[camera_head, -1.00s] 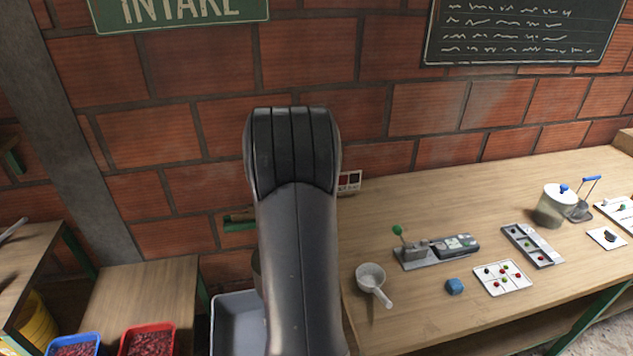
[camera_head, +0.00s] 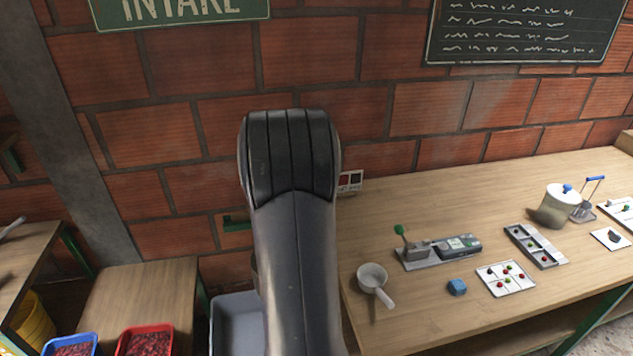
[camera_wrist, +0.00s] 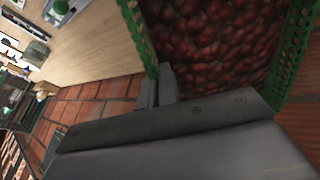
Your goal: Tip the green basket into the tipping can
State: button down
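The green basket (camera_wrist: 292,50) is in the wrist view, full of dark red cherries and tilted in the picture. My gripper (camera_wrist: 160,88) is at the basket's near corner, its fingers appearing closed on the green wall there. In the head view my raised arm hides the gripper and the basket. The tipping can is not clearly in view. A grey tub (camera_head: 228,325) stands low beside the bench, partly behind my arm, and a sliver of a darker round thing shows above it; I cannot tell whether that is the can.
The wooden bench (camera_head: 420,315) on the right holds a white scoop (camera_head: 374,284), a meter (camera_head: 440,250), sample trays (camera_head: 505,279) and a lidded jar (camera_head: 558,206). Blue (camera_head: 72,346) and red (camera_head: 146,341) crates of cherries sit lower left. A brick wall (camera_head: 390,60) stands behind.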

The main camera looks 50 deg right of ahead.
jog(key=shift+w+a+r+h+b, duration=0.15)
jog(key=shift+a+r+h+b, duration=0.6)
jog(key=shift+b, duration=1.25)
jog(key=shift+f+h+b, duration=0.15)
jog(key=shift+h+b, duration=0.1)
jog(key=shift+b, duration=0.35)
jog(key=shift+w+a+h+b, duration=0.2)
jog(key=shift+a+h+b, duration=0.5)
jog(key=shift+b, duration=1.35)
jog(key=shift+a+r+g+b, duration=0.35)
jog(key=shift+a+b, duration=0.1)
jog(key=shift+b, duration=0.3)
jog(key=shift+w+a+f+h+b, duration=0.1)
jog(key=shift+a+f+h+b, duration=0.3)
jog(key=shift+b, duration=0.65)
jog(key=shift+w+a+r+h+b, duration=0.15)
jog(key=shift+a+h+b, duration=0.9)
jog(key=shift+b, duration=1.4)
jog(key=shift+a+f+b, duration=0.1)
jog(key=shift+f+b, duration=0.1)
jog(key=shift+b, duration=0.15)
